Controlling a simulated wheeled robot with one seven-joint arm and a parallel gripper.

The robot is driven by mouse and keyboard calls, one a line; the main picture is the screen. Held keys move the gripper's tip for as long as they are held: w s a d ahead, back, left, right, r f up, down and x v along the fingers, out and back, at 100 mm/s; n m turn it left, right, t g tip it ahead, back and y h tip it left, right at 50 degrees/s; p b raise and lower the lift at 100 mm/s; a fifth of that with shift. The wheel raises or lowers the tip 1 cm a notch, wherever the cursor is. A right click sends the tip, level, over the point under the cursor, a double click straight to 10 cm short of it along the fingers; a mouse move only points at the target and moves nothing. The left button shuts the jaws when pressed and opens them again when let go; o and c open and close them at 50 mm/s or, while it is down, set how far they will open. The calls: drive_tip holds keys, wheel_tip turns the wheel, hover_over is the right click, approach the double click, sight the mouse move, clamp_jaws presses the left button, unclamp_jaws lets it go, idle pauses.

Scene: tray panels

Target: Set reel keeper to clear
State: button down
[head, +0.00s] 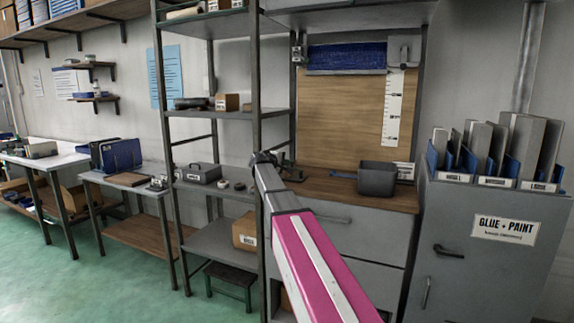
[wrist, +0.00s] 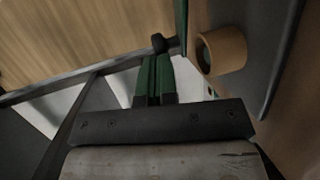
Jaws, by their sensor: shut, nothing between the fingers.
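My gripper (wrist: 153,65) shows in the wrist view with its two green fingers pressed together and nothing between them. A small dark knob (wrist: 160,42) is just beyond the fingertips; I cannot tell whether they touch. A brown hollow cylinder (wrist: 222,50) sits to the right of the fingers. In the head view, a blue roll (head: 346,57) hangs at the top of the wooden back panel. A dark bracket (head: 298,48) is at its left end and a grey plate (head: 403,51) at its right. I cannot tell which part is the reel keeper or its setting.
A dark grey bin (head: 377,180) stands on the wooden worktop (head: 330,188). A white measuring strip (head: 393,110) hangs on the panel. A metal shelf rack (head: 212,112) stands left of the bench, and a grey cabinet (head: 490,250) with files stands right.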

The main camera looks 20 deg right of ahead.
drive_tip(key=shift+w+d, duration=0.85)
drive_tip(key=shift+d, duration=0.1)
idle(0.3)
drive_tip(key=v, duration=1)
drive_tip(key=shift+s+a+r, duration=0.1)
drive_tip(key=shift+s+a, duration=0.05)
drive_tip(key=shift+a, duration=0.15)
drive_tip(key=shift+a, duration=0.1)
